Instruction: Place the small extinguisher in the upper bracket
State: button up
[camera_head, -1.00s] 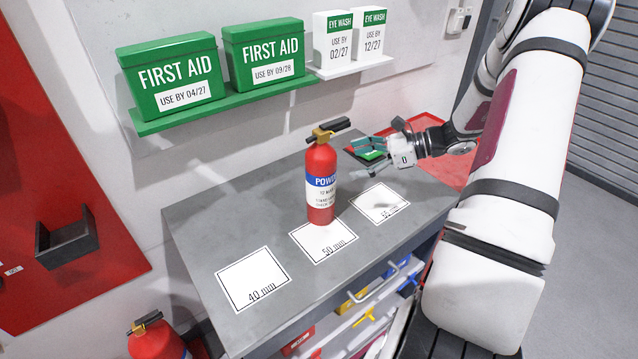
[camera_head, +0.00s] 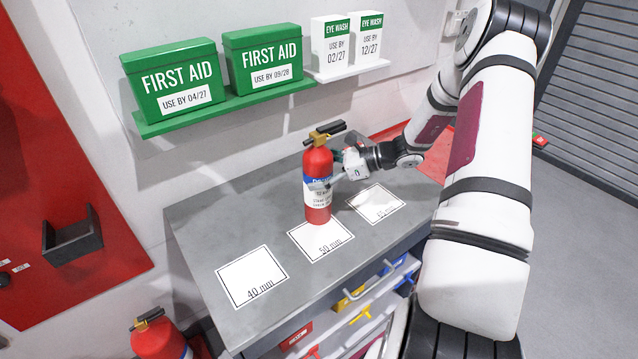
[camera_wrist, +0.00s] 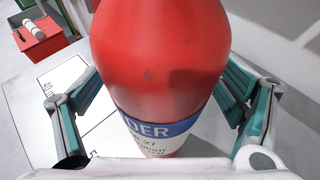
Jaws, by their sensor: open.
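A red extinguisher (camera_head: 318,208) with a blue-and-white label and black handle stands upright on the 50 mm square of the grey bench. My gripper (camera_head: 335,178) is open at its far right side, at label height. In the wrist view the red body (camera_wrist: 160,45) fills the middle between my spread fingers, with slight gaps at their pads. A dark open-topped bracket (camera_head: 72,238) is on the red wall panel at the left and is empty. A second red extinguisher (camera_head: 155,338) stands low at the bottom left, partly cut off. I cannot tell which extinguisher is smaller overall.
White squares marked 40 mm (camera_head: 250,275) and another size (camera_head: 375,203) lie bare on the bench (camera_head: 200,215). A green shelf (camera_head: 225,103) with first aid boxes hangs above. A drawer with coloured items (camera_head: 355,310) is below the bench. A red tray lies behind my arm.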

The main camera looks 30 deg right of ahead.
jog(key=c, duration=1.8)
jog(key=shift+r, duration=0.15)
jog(key=shift+c, duration=1.4)
